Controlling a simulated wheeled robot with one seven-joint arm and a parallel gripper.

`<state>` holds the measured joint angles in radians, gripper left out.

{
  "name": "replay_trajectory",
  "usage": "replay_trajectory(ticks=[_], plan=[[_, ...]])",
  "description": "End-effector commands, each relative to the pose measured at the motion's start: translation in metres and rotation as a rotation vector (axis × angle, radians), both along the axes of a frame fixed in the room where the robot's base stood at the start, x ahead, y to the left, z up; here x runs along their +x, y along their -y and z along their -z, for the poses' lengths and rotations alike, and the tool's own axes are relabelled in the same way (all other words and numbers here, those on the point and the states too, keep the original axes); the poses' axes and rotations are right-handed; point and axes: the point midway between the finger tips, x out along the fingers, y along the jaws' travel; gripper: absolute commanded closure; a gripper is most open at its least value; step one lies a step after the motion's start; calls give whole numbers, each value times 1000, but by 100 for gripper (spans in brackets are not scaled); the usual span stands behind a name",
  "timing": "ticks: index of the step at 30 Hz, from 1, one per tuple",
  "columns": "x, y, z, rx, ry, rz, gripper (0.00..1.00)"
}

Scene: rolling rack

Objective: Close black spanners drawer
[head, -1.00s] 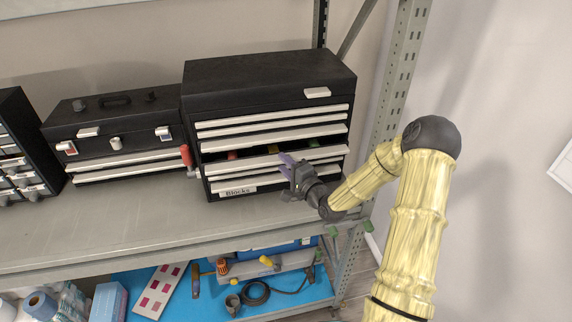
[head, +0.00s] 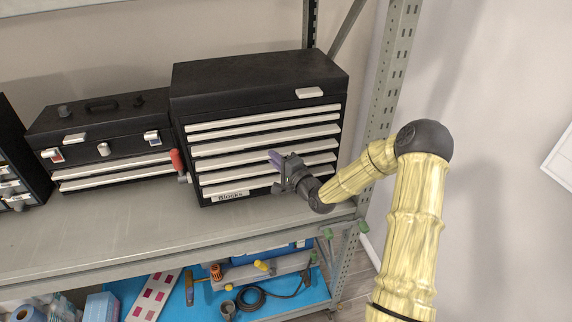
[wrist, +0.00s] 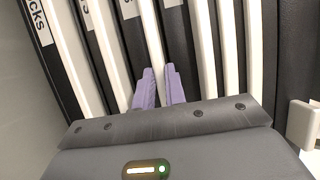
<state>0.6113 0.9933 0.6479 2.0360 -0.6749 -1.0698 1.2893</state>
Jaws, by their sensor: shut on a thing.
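The black tool chest (head: 258,78) stands on the shelf, with several pale drawer strips across its front. The drawer fronts look flush, with no open gap visible. My gripper (head: 276,157) is at the right half of the chest front, at a middle-to-lower drawer. In the wrist view, the purple fingers (wrist: 159,88) are shut on a pale drawer handle strip (wrist: 150,35), third from the "Blocks" end. The label beside this strip is cut off, so I cannot read the drawer's name. The bottom drawer carries a "Blocks" label (head: 231,196).
A smaller black toolbox (head: 105,125) and a red-handled tool (head: 177,160) are left of the chest. The rack's metal upright (head: 392,90) stands close on the right. The grey shelf (head: 110,225) is clear in front; several tools lie on the lower shelf.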

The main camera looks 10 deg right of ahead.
Motion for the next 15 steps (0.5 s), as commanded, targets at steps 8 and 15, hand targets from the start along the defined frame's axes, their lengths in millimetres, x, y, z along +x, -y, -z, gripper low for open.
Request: replay_trajectory(ticks=[8,15], plan=[[-1,2,1,-1,-3,3,65],[-1,2,1,-1,-2,3,65]])
